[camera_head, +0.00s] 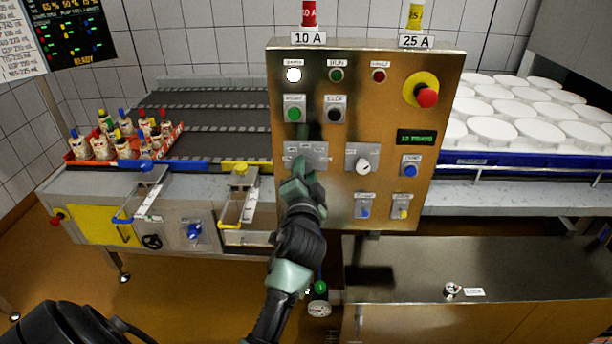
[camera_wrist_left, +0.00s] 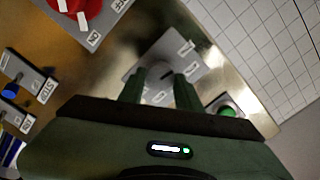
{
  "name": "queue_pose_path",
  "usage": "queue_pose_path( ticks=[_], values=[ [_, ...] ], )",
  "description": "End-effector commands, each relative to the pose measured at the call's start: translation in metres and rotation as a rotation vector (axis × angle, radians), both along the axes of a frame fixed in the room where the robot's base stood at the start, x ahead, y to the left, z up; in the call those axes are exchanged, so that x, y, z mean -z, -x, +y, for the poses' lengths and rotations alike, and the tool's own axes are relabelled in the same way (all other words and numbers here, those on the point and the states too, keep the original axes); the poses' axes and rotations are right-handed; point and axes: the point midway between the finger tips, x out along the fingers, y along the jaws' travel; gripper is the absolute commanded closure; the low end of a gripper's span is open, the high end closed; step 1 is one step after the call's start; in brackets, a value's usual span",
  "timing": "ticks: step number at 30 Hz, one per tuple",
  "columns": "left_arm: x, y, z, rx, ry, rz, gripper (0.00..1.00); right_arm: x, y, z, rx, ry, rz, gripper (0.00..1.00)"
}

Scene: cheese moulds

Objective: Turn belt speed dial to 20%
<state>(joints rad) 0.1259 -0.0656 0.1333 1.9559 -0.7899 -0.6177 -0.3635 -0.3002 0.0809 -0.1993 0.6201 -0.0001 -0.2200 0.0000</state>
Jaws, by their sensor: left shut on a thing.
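A brass-coloured control panel (camera_head: 350,215) stands upright in the middle of the head view. My left gripper (camera_head: 303,172) is at the left dial plate (camera_head: 317,149) of the panel, with its fingers against the panel front. In the left wrist view the two green fingers (camera_wrist_left: 160,90) are closed around the dial in the middle of a grey plate (camera_wrist_left: 137,72). They hide most of the dial, so I cannot tell where its pointer stands. The plate's lettering is too small to read. A second, white dial (camera_head: 362,166) sits just to the right. My right gripper is not in view.
Around the held dial are a green button (camera_head: 294,115), a black button (camera_head: 335,116) and a red emergency stop (camera_head: 427,98) on yellow. A small display (camera_head: 416,137) is at the panel's right. A conveyor (camera_head: 200,115) lies behind left; white moulds (camera_head: 490,131) stand at right.

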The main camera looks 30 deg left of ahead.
Motion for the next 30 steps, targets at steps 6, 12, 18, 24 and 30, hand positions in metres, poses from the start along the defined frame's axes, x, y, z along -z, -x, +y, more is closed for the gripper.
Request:
queue_pose_path(
  ticks=[6, 12, 18, 24, 30],
  values=[
    [0.002, 0.0004, 0.0003, -0.002, 0.102, -0.058, 1.0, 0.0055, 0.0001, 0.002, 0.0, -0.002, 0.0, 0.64],
    [0.0016, 0.0005, 0.0004, -0.001, 0.149, -0.088, 1.0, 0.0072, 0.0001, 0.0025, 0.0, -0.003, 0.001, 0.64],
    [0.0016, 0.0005, 0.0004, -0.001, 0.167, -0.097, 1.0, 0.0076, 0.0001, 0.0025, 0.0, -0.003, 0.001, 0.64],
    [0.0017, 0.0004, 0.0003, -0.001, 0.168, -0.097, 1.0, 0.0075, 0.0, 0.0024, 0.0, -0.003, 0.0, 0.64],
    [0.0018, 0.0004, 0.0003, -0.001, 0.168, -0.097, 0.47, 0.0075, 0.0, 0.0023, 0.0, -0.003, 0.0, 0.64]
  ],
)
